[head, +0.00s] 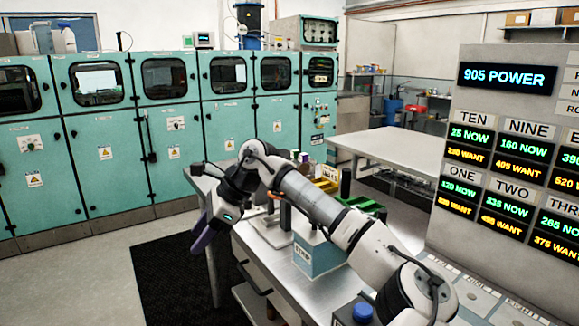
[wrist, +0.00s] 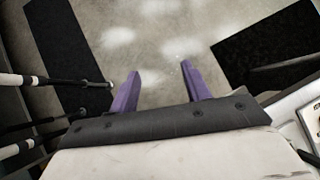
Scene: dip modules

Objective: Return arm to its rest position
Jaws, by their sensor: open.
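My gripper (head: 203,232) hangs at the left end of my arm in the head view, past the left edge of the steel workbench (head: 300,290) and above the floor. In the wrist view its two purple fingers (wrist: 158,82) are apart, with only bare floor between them. It holds nothing. My arm reaches from the lower right over the workbench, bent at the elbow, with the wrist turned downward. The far side of the bench is partly hidden behind my arm.
A blue-and-white box (head: 318,257), a green tray (head: 362,205) and small bottles (head: 300,158) stand on the bench. Teal cabinets (head: 100,150) line the back wall. A panel reading "905 POWER" (head: 508,76) stands at the right. A dark mat (head: 180,285) lies on the floor.

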